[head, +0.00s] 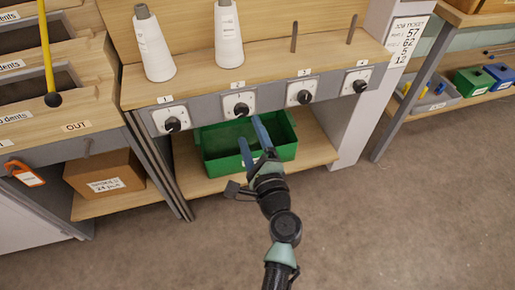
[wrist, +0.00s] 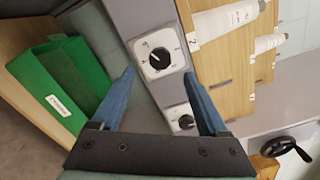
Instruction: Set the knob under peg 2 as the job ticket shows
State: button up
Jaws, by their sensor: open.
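Knob 2 (head: 241,109) is a black knob on a white dial plate, below the label 2 and a white yarn cone (head: 230,40) on its peg. The job ticket (head: 406,40) on the right post shows large figures that look like 57, 62, 5 and 12; its small text is hard to read. My gripper (head: 249,129) is open and empty, just below knob 2 in the head view. In the wrist view a black knob (wrist: 159,58) lies between and beyond my open fingers, apart from them; I cannot tell its number there. Its exact setting is too small to read.
Knob 1 (head: 172,125), knob 3 (head: 304,97) and knob 4 (head: 360,86) sit along the same grey rail. A green bin (head: 284,152) stands on the shelf below, beneath my fingers. The floor in front is clear.

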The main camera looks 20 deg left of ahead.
jog(key=v, duration=0.6)
jog(key=shift+p, duration=0.3)
jog(key=shift+w, duration=0.1)
jog(key=w+d+r+n+t+h, duration=0.15)
jog(key=r+n, duration=0.45)
jog(key=r, duration=0.8)
jog(key=w+d+r+n+t, duration=0.1)
jog(key=w+r+n+t, duration=0.15)
jog(key=r+n, duration=0.85)
jog(key=s+d+r+t+h, duration=0.3)
jog(key=s+r, duration=0.2)
jog(key=r, duration=0.5)
jog(key=s+d+r+t+h, duration=0.3)
jog(key=s+r, duration=0.2)
jog(key=r, duration=0.4)
jog(key=s+d+r+t+h, duration=0.3)
jog(key=s+r, duration=0.2)
jog(key=r, duration=0.5)
notch_tip(320, 180, up, 37)
jog(key=p, duration=3.7)
jog(key=shift+w+a+f+g, duration=0.15)
jog(key=shift+w+f+g, duration=0.15)
jog(key=shift+w, duration=0.15)
jog(key=shift+y, duration=0.25)
